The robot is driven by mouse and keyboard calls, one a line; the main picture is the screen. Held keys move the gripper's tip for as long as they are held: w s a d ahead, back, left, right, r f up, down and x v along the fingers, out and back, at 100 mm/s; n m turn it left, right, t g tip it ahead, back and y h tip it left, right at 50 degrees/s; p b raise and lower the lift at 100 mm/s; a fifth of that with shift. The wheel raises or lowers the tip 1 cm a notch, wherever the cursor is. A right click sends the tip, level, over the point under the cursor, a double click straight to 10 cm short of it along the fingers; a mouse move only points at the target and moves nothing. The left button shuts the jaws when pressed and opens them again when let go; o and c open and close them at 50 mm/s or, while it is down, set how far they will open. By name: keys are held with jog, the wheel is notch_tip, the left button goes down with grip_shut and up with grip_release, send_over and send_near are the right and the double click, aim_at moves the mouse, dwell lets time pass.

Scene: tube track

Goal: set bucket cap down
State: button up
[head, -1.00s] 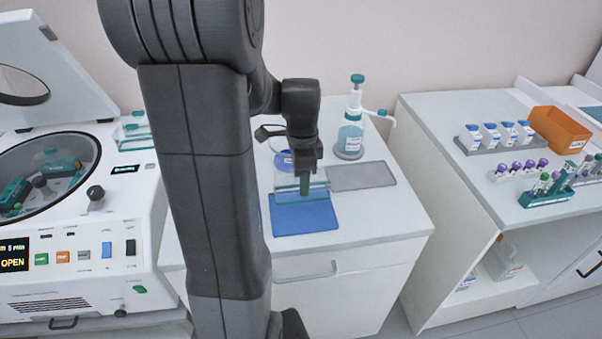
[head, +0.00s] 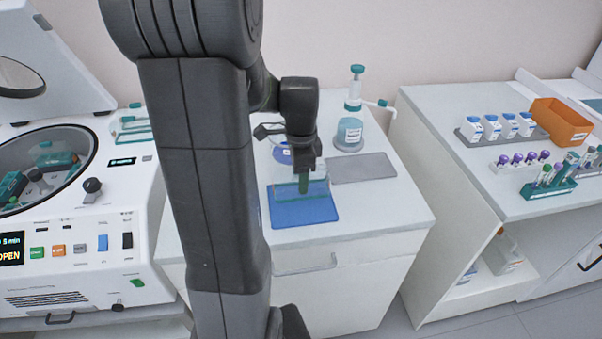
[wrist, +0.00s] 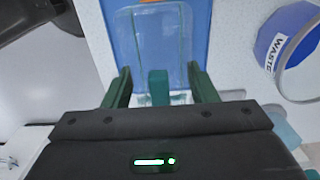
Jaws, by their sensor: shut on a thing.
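The bucket cap (head: 288,190) is a clear, see-through piece with a teal grip post. My gripper (head: 304,184) is shut on the post and points down. The cap is over the blue mat (head: 303,213), at its back part, low or touching; I cannot tell which. In the wrist view the clear cap (wrist: 152,38) lies over the blue mat (wrist: 202,45), with the post between the fingers of my gripper (wrist: 160,88).
A grey mat (head: 363,168) lies right of the blue one, with a pump bottle (head: 349,133) behind. A waste tub (wrist: 272,45) stands close by. The open centrifuge (head: 75,215) is at left. A tube rack (head: 548,190) stands on the right bench.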

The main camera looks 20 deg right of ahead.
jog(key=shift+f, duration=0.4)
jog(key=shift+f+b, duration=0.35)
jog(key=shift+b, duration=0.05)
jog(key=shift+f, duration=0.1)
dwell(0.4)
jog(key=shift+f+b, duration=0.35)
jog(key=shift+f, duration=0.1)
jog(key=shift+f, duration=0.3)
dwell(0.5)
jog(key=shift+f+b, duration=0.3)
jog(key=shift+b, duration=0.05)
jog(key=o, duration=1.1)
jog(key=shift+c, duration=0.2)
